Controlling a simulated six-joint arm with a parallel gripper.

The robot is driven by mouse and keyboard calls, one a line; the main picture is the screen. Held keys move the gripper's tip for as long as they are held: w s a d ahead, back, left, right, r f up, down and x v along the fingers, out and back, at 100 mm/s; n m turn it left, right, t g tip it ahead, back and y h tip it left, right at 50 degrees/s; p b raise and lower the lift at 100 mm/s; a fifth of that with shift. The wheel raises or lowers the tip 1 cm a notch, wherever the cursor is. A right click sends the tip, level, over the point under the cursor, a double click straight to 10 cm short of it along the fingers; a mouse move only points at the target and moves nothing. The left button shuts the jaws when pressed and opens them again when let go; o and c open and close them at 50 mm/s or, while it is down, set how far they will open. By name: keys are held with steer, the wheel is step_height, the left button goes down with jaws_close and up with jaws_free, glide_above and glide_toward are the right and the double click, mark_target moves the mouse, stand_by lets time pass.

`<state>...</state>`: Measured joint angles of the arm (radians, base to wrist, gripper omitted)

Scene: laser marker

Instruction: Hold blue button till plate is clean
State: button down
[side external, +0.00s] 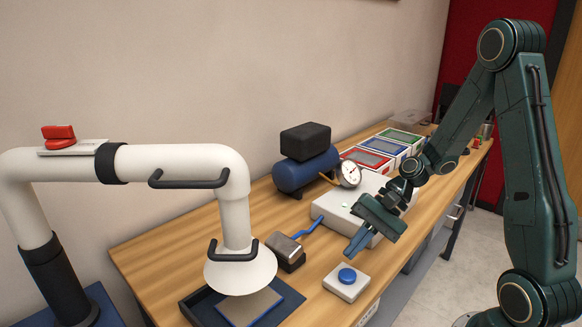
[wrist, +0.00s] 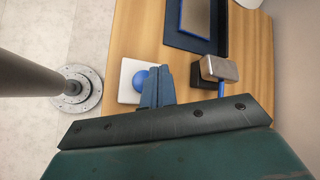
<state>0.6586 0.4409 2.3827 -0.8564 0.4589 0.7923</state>
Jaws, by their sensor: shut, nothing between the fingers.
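The blue button (side external: 347,275) sits on a square white base (side external: 340,288) on the table, near its front edge. In the wrist view the button (wrist: 140,80) shows just left of my fingertips. My gripper (side external: 352,255) is shut and empty, its fingers pointing down above and slightly behind the button, apart from it in the side view. The fingertips also show in the wrist view (wrist: 160,72). The plate (side external: 252,306) lies in a dark tray (side external: 291,300) under the white extraction hood (side external: 240,270). It also shows in the wrist view (wrist: 196,18). Its surface condition is too small to tell.
A metal-headed tool with a blue handle (side external: 285,247) rests on a dark block between tray and gripper. A white box with a gauge (side external: 348,174), a blue tank (side external: 305,170) and several bins (side external: 368,158) stand behind. The hood's white pipe (side external: 170,160) spans the left.

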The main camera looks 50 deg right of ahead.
mark_target(352, 272)
steer(key=shift+f, duration=1.65)
steer(key=shift+f, duration=0.95)
stand_by(2.0)
steer(key=shift+r, duration=0.2)
stand_by(1.5)
steer(key=shift+r, duration=0.75)
steer(key=shift+r, duration=2.55)
